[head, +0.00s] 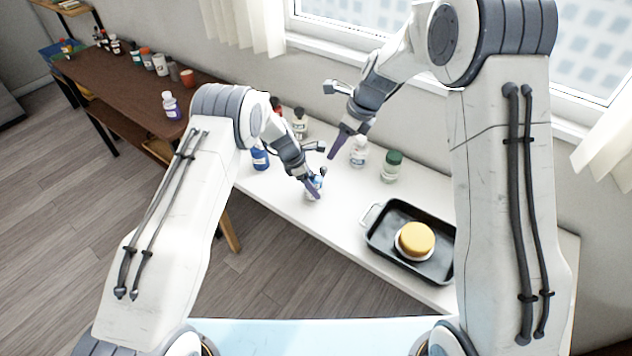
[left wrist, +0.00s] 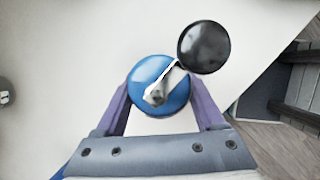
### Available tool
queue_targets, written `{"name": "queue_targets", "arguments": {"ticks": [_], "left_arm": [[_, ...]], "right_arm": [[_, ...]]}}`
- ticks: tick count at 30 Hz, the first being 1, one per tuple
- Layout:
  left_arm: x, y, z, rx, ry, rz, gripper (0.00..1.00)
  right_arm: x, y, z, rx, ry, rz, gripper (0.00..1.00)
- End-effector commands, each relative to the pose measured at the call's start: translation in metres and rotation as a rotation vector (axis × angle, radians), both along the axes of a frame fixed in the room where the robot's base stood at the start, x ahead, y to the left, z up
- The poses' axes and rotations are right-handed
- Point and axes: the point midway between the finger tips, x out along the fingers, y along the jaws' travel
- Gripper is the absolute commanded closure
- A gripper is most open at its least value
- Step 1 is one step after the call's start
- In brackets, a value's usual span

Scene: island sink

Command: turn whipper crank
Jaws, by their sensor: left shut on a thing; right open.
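The whipper (head: 318,182) stands on the white counter in the middle of the head view. In the left wrist view its round blue lid (left wrist: 160,84) shows from above, with a metal crank arm ending in a black knob (left wrist: 204,47). The crank points up and to the right there. My left gripper (head: 313,190) is shut on the whipper, with a purple finger on either side of it below the lid. My right gripper (head: 334,146) is open and empty, up and to the right of the whipper, apart from it.
A white bottle (head: 359,153) and a green-capped jar (head: 391,167) stand right of the whipper; a blue bottle (head: 260,158) stands left. A black pan (head: 381,238) holding a yellow-topped round item (head: 417,238) lies at the front right. A brown table (head: 118,84) holds several containers.

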Motion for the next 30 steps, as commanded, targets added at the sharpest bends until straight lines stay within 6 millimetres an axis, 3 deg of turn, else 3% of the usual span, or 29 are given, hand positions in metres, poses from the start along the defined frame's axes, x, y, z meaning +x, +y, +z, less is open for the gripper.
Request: {"name": "queue_targets", "arguments": {"ticks": [8, 30], "left_arm": [[0.0, 0.0, 0.0, 0.0, -0.001, 0.0, 0.91], [0.0, 0.0, 0.0, 0.0, -0.001, 0.0, 0.91]], "right_arm": [[-0.001, -0.001, 0.003, -0.057, -0.117, 0.339, 0.41], [-0.007, -0.004, 0.013, -0.345, -0.63, 1.834, 0.41]]}}
